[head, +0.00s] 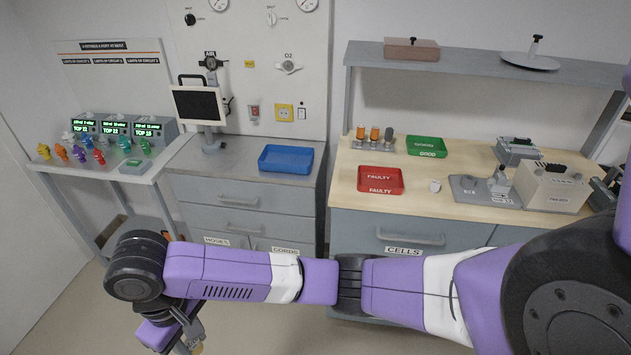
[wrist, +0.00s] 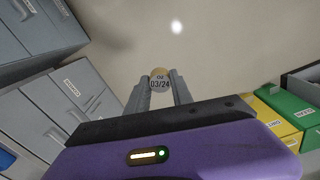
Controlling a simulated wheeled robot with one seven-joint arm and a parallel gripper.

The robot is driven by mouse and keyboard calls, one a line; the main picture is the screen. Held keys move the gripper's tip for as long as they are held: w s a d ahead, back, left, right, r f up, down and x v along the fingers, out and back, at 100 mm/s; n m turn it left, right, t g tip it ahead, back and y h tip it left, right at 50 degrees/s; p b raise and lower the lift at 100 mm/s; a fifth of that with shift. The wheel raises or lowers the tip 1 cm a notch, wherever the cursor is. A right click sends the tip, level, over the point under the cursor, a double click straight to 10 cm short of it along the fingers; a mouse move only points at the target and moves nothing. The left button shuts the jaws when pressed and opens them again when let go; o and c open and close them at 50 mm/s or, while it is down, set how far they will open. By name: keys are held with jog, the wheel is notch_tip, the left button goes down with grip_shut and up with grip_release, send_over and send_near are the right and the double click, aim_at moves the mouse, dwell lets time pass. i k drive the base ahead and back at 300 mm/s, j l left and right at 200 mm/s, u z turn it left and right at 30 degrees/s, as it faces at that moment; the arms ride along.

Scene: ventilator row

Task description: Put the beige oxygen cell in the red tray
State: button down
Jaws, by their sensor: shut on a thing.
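The beige oxygen cell (wrist: 160,74), marked O2 03/24, is held between the two fingertips of my gripper (wrist: 162,92) in the wrist view. In the head view my gripper (head: 190,341) hangs low at the bottom left, over the floor, partly hidden by my own arm. Only a small beige bit of the cell (head: 197,349) shows there. The red tray (head: 381,191), labelled FAULTY, lies on the wooden bench top to the right, well above and away from my gripper. It looks empty.
The wooden bench (head: 340,205) also holds a green GOOD tray (head: 427,152), a small white cell (head: 435,186), orange-topped cells (head: 375,134) and a grey test plate (head: 468,190). A blue tray (head: 286,169) sits on the grey cabinet. A shelf (head: 465,60) overhangs the bench.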

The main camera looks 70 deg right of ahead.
aim_at(380, 185)
jog(key=i+z, duration=0.15)
jog(key=z, duration=0.25)
jog(key=i+j+z, duration=0.1)
jog(key=z, duration=0.3)
